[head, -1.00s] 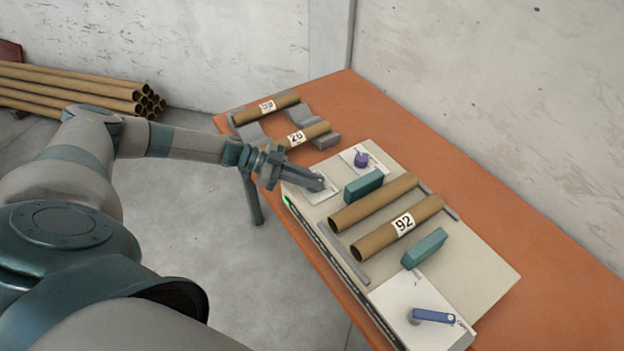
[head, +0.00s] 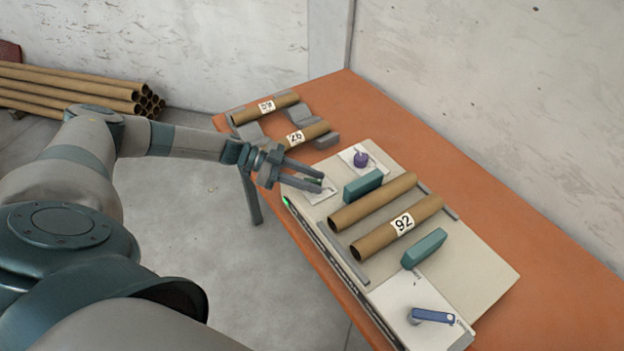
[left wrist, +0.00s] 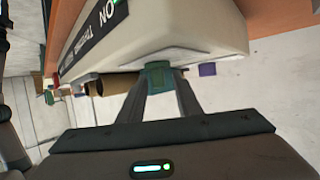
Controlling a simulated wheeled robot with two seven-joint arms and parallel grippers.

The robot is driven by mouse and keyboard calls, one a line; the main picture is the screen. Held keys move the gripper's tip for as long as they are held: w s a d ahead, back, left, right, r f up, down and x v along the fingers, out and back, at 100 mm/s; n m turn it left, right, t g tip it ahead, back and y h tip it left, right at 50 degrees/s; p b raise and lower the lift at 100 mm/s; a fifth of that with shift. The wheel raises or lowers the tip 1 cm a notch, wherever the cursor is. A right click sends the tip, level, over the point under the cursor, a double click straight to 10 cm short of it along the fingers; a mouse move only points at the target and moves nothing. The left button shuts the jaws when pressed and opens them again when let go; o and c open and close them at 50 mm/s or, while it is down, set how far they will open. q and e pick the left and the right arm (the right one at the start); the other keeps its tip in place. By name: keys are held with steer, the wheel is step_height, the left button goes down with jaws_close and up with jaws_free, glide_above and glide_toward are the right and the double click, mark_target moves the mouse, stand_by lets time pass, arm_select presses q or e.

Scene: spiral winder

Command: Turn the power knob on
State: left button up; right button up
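A small green knob (left wrist: 160,74) shows in the left wrist view, filling the gap between the fingertips of my left gripper (left wrist: 160,84). In the head view my left gripper (head: 319,184) reaches over the white plate (head: 325,197) at the machine's near left corner. Its two fingers show apart there, one above the other, with a bit of green between the tips. The fingers look shut on the knob's sides. The knob's pointer and markings are hidden or too small to read. My right gripper is not in view.
A purple knob (head: 361,159) and a teal block (head: 363,186) stand close by. Two cardboard tubes (head: 372,203), another teal block (head: 425,248) and a blue lever (head: 432,316) are on the machine. More tubes (head: 308,133) lie in a grey rack behind.

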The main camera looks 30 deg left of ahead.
arm_select(q)
steer(key=b+v, duration=0.5)
steer(key=v, duration=1.2)
steer(key=shift+r, duration=0.15)
steer(key=shift+a, duration=0.15)
